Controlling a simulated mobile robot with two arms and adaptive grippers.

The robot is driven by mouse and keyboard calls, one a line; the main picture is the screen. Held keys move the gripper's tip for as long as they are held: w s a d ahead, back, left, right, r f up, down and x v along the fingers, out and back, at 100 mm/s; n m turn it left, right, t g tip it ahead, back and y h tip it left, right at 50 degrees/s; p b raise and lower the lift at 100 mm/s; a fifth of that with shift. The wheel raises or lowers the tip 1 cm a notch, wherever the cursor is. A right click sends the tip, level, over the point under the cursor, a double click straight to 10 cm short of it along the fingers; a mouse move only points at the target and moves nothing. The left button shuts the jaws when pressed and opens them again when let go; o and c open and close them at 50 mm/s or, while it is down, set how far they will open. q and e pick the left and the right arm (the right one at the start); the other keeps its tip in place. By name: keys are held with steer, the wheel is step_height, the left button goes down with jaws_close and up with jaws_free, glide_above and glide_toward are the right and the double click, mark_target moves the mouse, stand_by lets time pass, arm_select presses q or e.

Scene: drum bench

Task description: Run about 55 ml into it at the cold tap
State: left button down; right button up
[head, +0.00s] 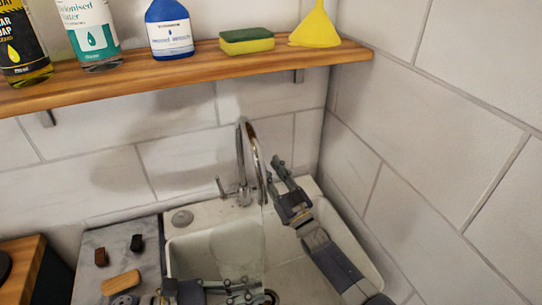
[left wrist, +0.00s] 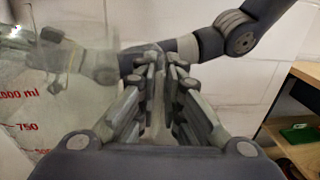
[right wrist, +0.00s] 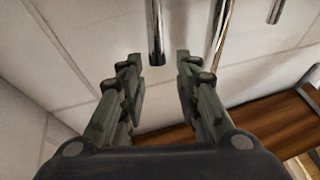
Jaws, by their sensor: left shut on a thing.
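A clear glass jug (head: 240,245) with red volume marks is in the sink below the tap in the head view. Its marked wall (left wrist: 25,110) fills the left of the left wrist view. My left gripper (head: 240,290) is shut on the jug, low in the head view. No water level can be made out in it. The chrome tap (head: 241,155) has a tall curved spout above the jug and a small lever (head: 221,187) at its left. My right gripper (head: 278,170) is open and empty beside the spout. Chrome rods (right wrist: 156,35) show beyond its fingers in the right wrist view.
A wooden shelf (head: 190,67) above holds bottles, a sponge (head: 246,40) and a yellow funnel (head: 315,27). The white sink (head: 345,235) sits in the corner against tiled walls. A grey counter (head: 90,275) with small items lies left of it.

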step_height(320, 180, up, 6)
steer(key=shift+f, duration=0.15)
stand_by(0.3)
